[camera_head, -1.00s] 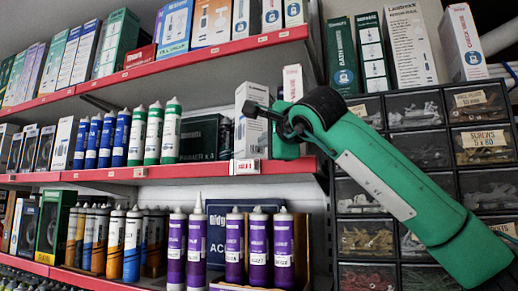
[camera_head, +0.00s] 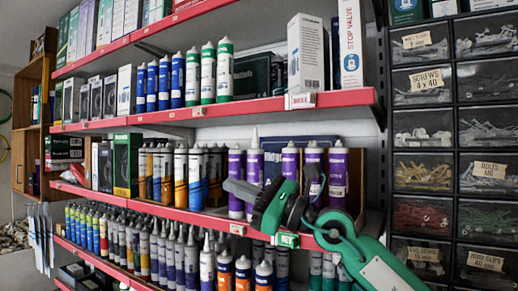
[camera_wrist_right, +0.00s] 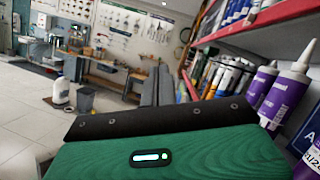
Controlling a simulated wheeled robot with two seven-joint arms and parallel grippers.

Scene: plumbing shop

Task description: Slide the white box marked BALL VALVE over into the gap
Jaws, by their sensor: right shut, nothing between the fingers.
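A white box (camera_head: 307,52) with a barcode stands upright on the middle shelf, near its right end. No BALL VALVE lettering is readable on it, so I cannot confirm it is the named box. A white box marked STOP VALVE (camera_head: 348,45) stands close to its right, with only a narrow dark slit between them. A dark green box (camera_head: 257,73) is close on its left. My right gripper (camera_head: 232,188) is shut and empty, below the white box, in front of purple cartridges on the shelf beneath. Its grey fingers show together in the wrist view (camera_wrist_right: 157,90). My left gripper is out of view.
Green and white cartridges (camera_head: 207,74) stand left of the dark green box. Purple cartridges (camera_head: 237,180) line the shelf below, behind my right gripper. Drawer bins (camera_head: 425,130) stand right of the shelves. The red middle shelf edge (camera_head: 240,108) lies above my gripper.

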